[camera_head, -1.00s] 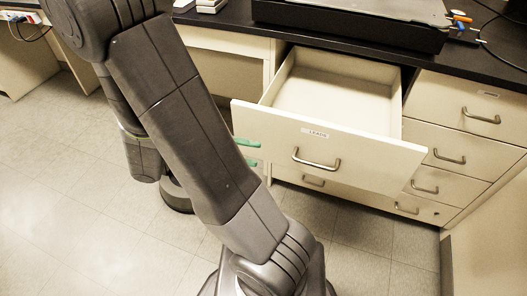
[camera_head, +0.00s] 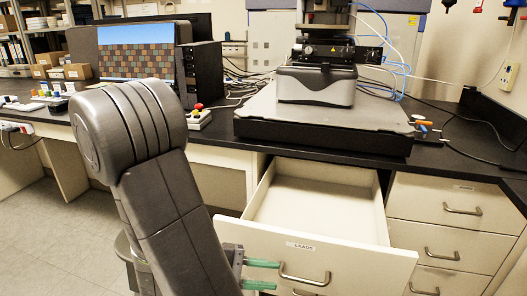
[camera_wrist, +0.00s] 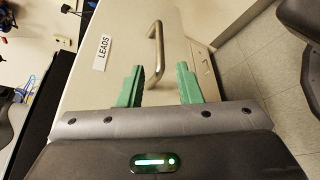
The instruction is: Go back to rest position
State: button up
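My gripper (camera_head: 278,275) shows in the head view by its two green fingers, partly behind my arm, in front of the open drawer's front. In the wrist view my gripper (camera_wrist: 160,72) has its green fingers wide apart with nothing held. The drawer (camera_head: 310,250), labelled LEADS, is pulled out and empty inside as far as I see. Its metal handle (camera_head: 305,276) lies just right of the fingertips in the head view. In the wrist view the handle (camera_wrist: 154,50) appears ahead of and between the fingers; I cannot tell the exact gap.
A black worktop (camera_head: 455,164) runs above the drawers. It bears the profiler (camera_head: 316,86) on its slab, a monitor (camera_head: 135,60) and a small box with a red button (camera_head: 198,115). Closed drawers (camera_head: 436,240) stand at right. Floor (camera_head: 60,245) is clear at left.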

aim_at(284, 277)
jog(key=shift+b+x, duration=0.35)
jog(key=shift+x, duration=2.45)
jog(key=shift+w, duration=0.1)
